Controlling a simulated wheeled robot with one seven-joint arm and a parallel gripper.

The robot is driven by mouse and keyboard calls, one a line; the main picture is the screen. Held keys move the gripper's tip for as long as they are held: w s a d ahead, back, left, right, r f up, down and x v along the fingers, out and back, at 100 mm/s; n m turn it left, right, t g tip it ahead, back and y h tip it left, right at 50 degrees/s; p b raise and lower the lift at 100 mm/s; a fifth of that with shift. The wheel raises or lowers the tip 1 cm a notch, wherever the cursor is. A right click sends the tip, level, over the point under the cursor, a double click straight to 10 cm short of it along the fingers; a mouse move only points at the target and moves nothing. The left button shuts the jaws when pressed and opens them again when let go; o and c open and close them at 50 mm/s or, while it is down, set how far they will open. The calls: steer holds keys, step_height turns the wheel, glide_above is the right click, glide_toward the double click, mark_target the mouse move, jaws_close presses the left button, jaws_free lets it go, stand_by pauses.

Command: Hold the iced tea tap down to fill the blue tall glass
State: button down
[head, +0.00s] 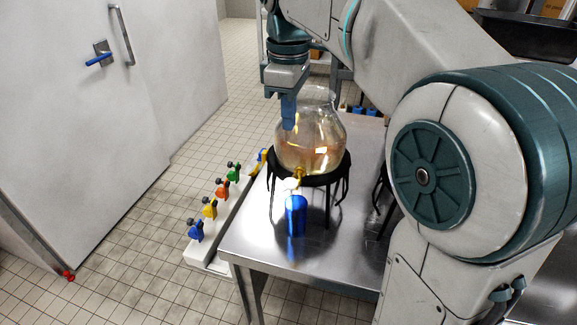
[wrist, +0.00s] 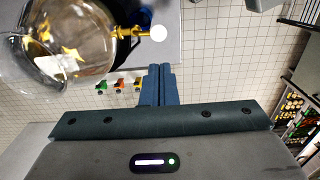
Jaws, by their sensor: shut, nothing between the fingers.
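The iced tea dispenser is a clear glass jar (head: 318,140) on a black stand (head: 340,172) near the left end of a steel table. Its brass tap (head: 299,172) with a pale round handle (head: 290,184) faces the front; the wrist view also shows the tap (wrist: 130,32) and its white knob (wrist: 158,33). The blue tall glass (head: 296,215) stands upright on the table under the tap. My gripper (head: 288,122) points down, shut and empty, in front of the jar's upper left side, above the tap. The wrist view shows its closed fingers (wrist: 160,70) apart from the knob.
A pale rail with several coloured valves (head: 221,191) stands on the floor left of the steel table (head: 262,246). A large white door (head: 100,110) is farther left. The table front around the glass is clear.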

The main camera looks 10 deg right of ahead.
mark_target(290, 182)
stand_by(0.3)
step_height(290, 182, down, 14)
steer(key=shift+p, duration=0.9)
steer(key=shift+d+f, duration=0.1)
